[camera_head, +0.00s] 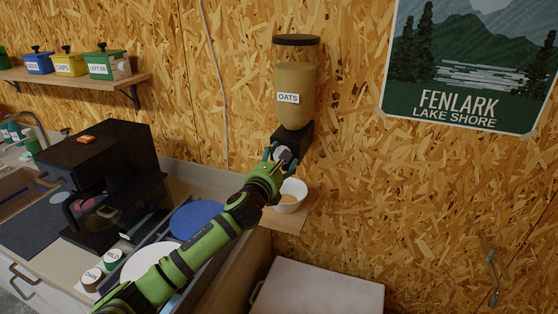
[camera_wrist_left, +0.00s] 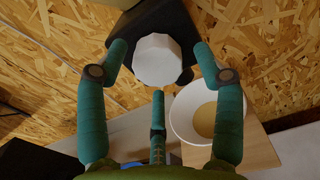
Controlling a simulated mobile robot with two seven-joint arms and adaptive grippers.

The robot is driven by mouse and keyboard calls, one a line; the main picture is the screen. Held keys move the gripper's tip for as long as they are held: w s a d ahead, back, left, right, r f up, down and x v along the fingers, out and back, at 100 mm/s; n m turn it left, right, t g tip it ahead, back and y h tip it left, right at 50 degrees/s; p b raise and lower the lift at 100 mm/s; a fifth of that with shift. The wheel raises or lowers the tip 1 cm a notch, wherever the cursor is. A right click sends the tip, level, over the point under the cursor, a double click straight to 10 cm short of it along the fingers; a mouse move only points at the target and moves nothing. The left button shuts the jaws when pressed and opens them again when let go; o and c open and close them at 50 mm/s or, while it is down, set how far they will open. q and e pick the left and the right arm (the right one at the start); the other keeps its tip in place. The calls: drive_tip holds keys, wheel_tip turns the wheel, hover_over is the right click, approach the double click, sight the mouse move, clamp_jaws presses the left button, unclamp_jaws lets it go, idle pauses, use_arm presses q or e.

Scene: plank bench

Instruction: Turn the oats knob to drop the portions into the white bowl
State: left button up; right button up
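The oats dispenser (camera_head: 294,92) hangs on the chipboard wall, a clear container with tan oats and an OATS label over a black base. Its pale faceted knob (camera_wrist_left: 157,60) faces me in the left wrist view. My left gripper (camera_head: 282,156) is at the dispenser's base. In the left wrist view, its teal fingers (camera_wrist_left: 161,58) are spread on both sides of the knob, with visible gaps, and a third finger is below. The white bowl (camera_head: 291,197) sits below the dispenser and shows tan contents in the left wrist view (camera_wrist_left: 182,118). My right gripper is out of view.
The bowl stands on a small wooden shelf (camera_head: 284,221). A black coffee machine (camera_head: 98,165), a blue plate (camera_head: 197,219) and jars lie to the left, near my arm. A wall shelf (camera_head: 85,78) holds several coloured boxes. A white-topped unit (camera_head: 325,290) is below right.

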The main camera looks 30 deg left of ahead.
use_arm(q)
drive_tip(key=c, duration=0.8)
drive_tip(key=shift+f, duration=0.1)
drive_tip(key=shift+f+n, duration=0.15)
drive_tip(key=shift+n, duration=0.15)
